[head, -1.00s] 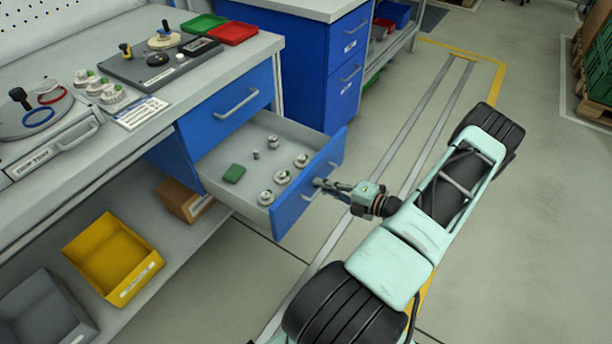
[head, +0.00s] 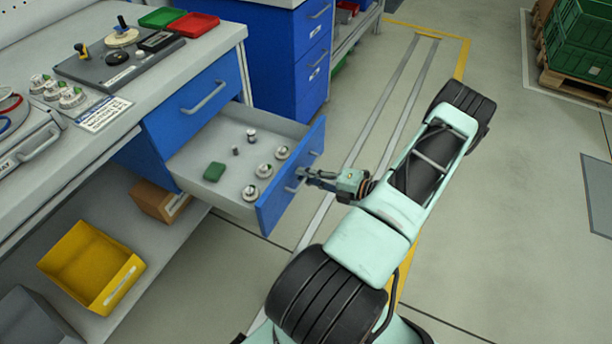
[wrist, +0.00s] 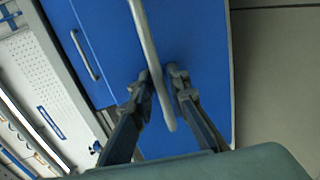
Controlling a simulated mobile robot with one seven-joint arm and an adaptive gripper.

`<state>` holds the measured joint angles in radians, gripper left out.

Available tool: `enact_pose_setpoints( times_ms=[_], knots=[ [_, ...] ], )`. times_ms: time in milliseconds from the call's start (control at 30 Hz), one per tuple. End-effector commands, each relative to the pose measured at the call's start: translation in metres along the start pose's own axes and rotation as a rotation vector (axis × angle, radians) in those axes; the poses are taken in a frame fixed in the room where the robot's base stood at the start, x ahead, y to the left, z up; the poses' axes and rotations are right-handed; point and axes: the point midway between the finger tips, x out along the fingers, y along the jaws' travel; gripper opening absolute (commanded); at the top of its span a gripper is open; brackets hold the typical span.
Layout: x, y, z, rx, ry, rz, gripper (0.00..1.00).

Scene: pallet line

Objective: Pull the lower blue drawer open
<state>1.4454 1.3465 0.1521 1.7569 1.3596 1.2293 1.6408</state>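The lower blue drawer (head: 283,198) stands well out of the workbench, below a shut upper blue drawer (head: 192,112). The exact contact at the fingertips is partly hidden.
The workbench top (head: 150,100) carries a dark fixture board (head: 118,62), red tray (head: 195,25) and green tray (head: 161,17). A yellow bin (head: 92,268) and cardboard box (head: 158,201) sit on the shelf below. Floor right of my arm is clear up to green crates (head: 582,40).

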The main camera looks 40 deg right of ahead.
Motion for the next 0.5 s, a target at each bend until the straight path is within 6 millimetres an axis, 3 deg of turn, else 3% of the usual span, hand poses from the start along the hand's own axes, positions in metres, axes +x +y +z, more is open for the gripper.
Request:
enact_pose_setpoints(
  times_ms=[233, 500],
  knots=[
    [-0.015, -0.001, 0.001, -0.001, -0.002, -0.002, 0.15],
    [-0.072, 0.000, 0.001, -0.001, -0.004, -0.002, 0.15]
  ],
)
